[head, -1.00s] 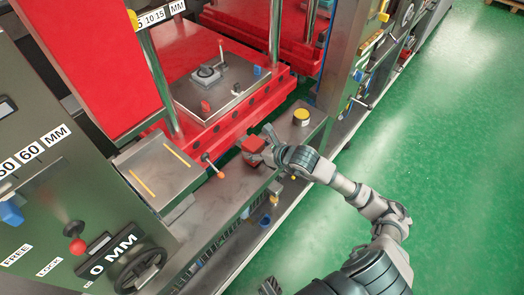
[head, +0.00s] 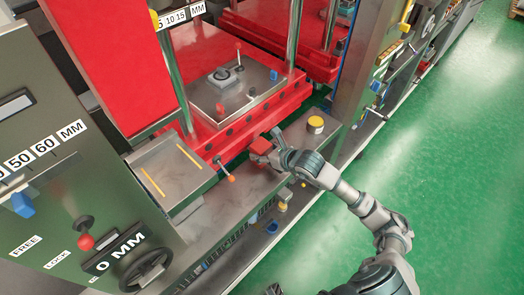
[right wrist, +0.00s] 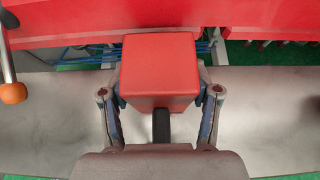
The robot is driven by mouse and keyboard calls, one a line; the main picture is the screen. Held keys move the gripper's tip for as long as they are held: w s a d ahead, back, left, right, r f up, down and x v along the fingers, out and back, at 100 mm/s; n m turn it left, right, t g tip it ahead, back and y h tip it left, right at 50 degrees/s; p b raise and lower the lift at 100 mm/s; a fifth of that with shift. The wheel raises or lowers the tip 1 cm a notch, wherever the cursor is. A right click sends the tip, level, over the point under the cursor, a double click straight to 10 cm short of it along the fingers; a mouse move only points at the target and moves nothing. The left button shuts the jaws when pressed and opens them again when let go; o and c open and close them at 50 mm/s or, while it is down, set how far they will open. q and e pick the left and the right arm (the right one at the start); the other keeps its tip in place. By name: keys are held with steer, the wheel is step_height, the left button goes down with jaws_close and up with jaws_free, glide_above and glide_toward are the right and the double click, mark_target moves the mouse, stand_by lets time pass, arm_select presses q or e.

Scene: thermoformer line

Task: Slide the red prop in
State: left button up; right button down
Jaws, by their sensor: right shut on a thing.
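The red prop is a block with a square face (right wrist: 160,68), and it also shows in the head view (head: 260,146). My right gripper (head: 269,152) is shut on it, with one finger on each side in the right wrist view. The prop is in front of the red press bed (head: 262,119), above the grey front ledge (head: 259,182). Whether it touches the bed or ledge is hidden. A small grey piece at the bottom edge of the head view seems to be my left gripper (head: 272,289); its jaws are not readable.
An orange-knobbed lever (head: 231,179) stands left of the prop, also in the right wrist view (right wrist: 13,93). A yellow button (head: 316,123) is to the right. A metal plate (head: 237,87) with small levers lies on the bed. Green floor at right is clear.

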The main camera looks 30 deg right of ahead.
arm_select(q)
steer(key=shift+d, duration=0.1)
arm_select(e)
steer(key=shift+d+r, duration=0.1)
steer(key=shift+c, duration=2.2)
jaws_free()
steer(key=shift+d, duration=0.15)
steer(key=shift+o, duration=1.3)
steer(key=shift+d, duration=0.15)
steer(key=shift+f, duration=0.2)
steer(key=shift+s+a, duration=0.1)
steer(key=shift+a, duration=0.1)
steer(key=shift+s+r, duration=0.2)
steer(key=shift+s, duration=0.1)
steer(key=v, duration=1.1)
steer(key=shift+d, duration=0.25)
